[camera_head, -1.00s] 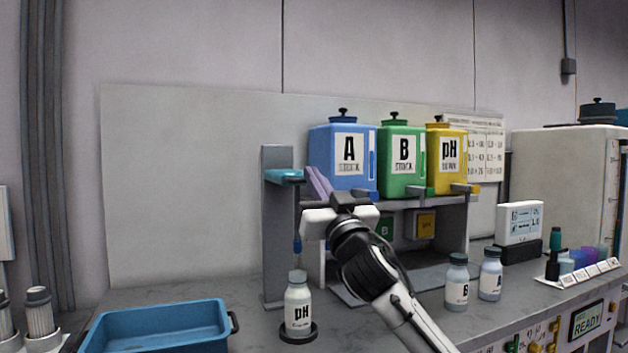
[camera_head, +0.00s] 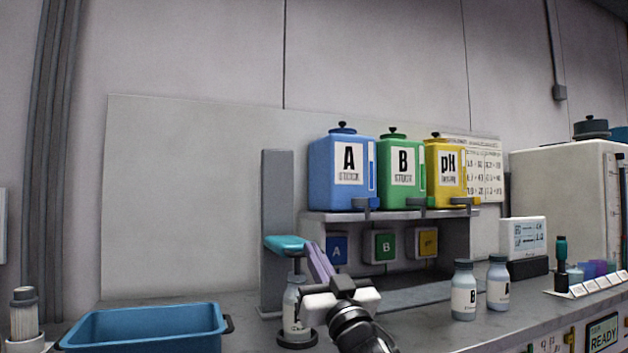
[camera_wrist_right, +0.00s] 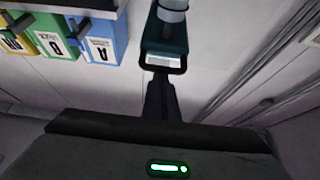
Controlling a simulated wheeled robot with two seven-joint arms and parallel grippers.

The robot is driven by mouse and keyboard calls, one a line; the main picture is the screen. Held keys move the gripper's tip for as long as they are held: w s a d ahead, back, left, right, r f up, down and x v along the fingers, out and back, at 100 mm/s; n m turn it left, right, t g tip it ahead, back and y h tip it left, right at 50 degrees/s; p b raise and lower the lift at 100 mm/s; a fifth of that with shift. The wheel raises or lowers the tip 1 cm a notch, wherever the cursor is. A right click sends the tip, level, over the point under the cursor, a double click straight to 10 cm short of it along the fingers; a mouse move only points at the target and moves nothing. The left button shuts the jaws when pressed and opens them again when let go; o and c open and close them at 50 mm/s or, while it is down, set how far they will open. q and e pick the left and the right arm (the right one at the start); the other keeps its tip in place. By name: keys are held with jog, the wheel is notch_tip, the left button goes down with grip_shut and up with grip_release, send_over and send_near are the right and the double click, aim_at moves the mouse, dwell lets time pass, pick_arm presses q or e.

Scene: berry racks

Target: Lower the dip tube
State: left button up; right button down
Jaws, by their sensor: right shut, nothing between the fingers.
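The dip tube's teal head (camera_head: 286,243) sits low on its grey post (camera_head: 277,190). The short length of tube (camera_head: 297,265) below it runs down to the mouth of the white pH bottle (camera_head: 290,305). The bottle stands upright on a dark round base (camera_head: 297,340), partly hidden by my right gripper. My right gripper (camera_head: 313,250) is shut and empty, its purple fingers pointing up beside the teal head's right end. The teal head also shows in the right wrist view (camera_wrist_right: 165,45), just beyond the dark fingers; whether they touch is unclear. My left gripper is not in view.
Blue A (camera_head: 338,190), green B (camera_head: 400,190) and yellow pH (camera_head: 445,190) tanks stand on a shelf right of the post. Two small bottles (camera_head: 464,292) (camera_head: 498,285) stand on the bench at right. A blue tray (camera_head: 140,328) lies at left.

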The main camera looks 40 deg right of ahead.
jog(key=shift+f, duration=0.2)
notch_tip(320, 180, up, 4)
jog(key=p, duration=0.4)
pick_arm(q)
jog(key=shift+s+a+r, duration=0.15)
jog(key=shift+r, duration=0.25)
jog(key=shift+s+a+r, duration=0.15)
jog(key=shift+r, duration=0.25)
pick_arm(e)
jog(key=v, duration=1)
jog(key=shift+s+r, duration=0.15)
jog(key=shift+s, duration=0.3)
jog(key=shift+a, duration=0.1)
